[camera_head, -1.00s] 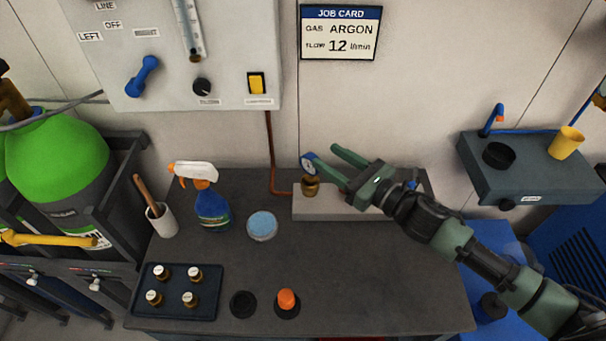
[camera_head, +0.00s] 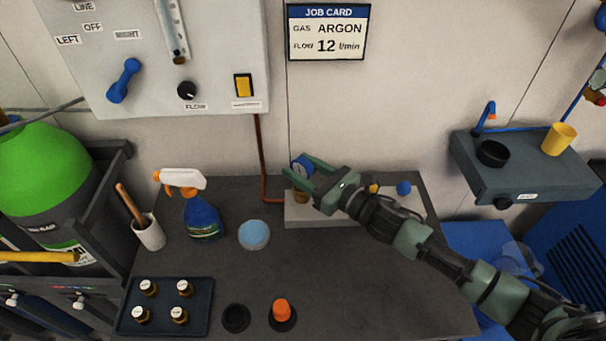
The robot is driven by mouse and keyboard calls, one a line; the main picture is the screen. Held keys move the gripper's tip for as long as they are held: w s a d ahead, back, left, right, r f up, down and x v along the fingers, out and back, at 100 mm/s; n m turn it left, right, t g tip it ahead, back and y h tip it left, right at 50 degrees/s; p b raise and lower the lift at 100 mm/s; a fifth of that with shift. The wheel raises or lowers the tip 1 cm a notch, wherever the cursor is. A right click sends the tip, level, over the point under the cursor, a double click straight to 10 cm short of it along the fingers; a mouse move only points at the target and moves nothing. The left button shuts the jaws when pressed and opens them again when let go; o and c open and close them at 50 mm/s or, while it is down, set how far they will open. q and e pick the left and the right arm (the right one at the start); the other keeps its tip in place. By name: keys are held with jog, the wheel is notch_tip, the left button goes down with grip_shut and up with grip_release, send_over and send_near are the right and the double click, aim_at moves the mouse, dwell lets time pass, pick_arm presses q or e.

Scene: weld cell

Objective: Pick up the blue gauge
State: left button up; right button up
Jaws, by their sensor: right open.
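The blue gauge (camera_head: 301,166) is small and round with a pale face. It stands on a brass fitting (camera_head: 300,196) at the left end of a light grey block (camera_head: 320,220) at the back of the bench. My right gripper (camera_head: 297,169) is open, its two green fingers pointing left around the gauge. The fingers partly cover the gauge and fitting, and I cannot tell whether they touch it. My left gripper is not in view.
A blue spray bottle (camera_head: 203,217), a pale blue round tin (camera_head: 254,235) and a white cup (camera_head: 149,233) stand left on the bench (camera_head: 370,290). A dark tray (camera_head: 204,300) holds several small brass parts. A blue knob (camera_head: 404,188) shows behind my arm.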

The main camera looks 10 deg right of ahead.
jog(key=shift+x, duration=1.3)
jog(key=shift+r, duration=0.1)
grip_shut()
